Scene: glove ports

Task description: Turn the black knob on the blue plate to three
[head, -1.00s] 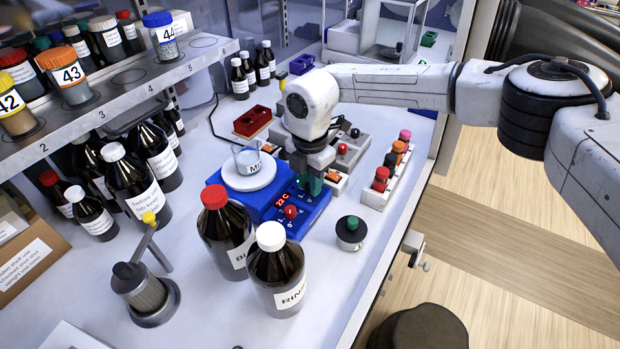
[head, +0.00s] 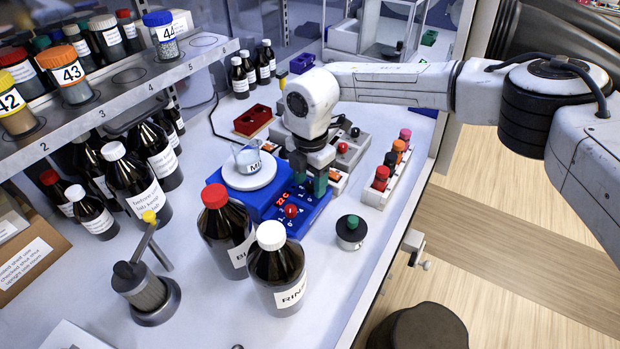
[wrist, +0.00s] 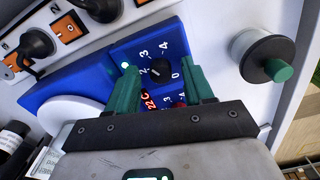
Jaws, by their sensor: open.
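The blue plate (wrist: 135,48) carries a black knob (wrist: 160,68), with white numbers around it running from 0 to 4. The knob's pointer setting is too small to read surely. My gripper (wrist: 162,88) is open, its two green fingers on either side of the knob in the picture, with a gap to it. Whether the fingertips are level with the knob cannot be told. In the head view, my gripper (head: 310,178) is over the blue plate (head: 308,208) and hides the black knob. A red knob (head: 291,211) sits on the nearer part of the plate.
A scale with a beaker (head: 248,157) stands left of my gripper. Two brown bottles (head: 276,268) stand in front. A loose green-topped knob (head: 351,232) and a rack of coloured-top vials (head: 382,180) are to the right. Grey control boxes (head: 350,150) lie behind.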

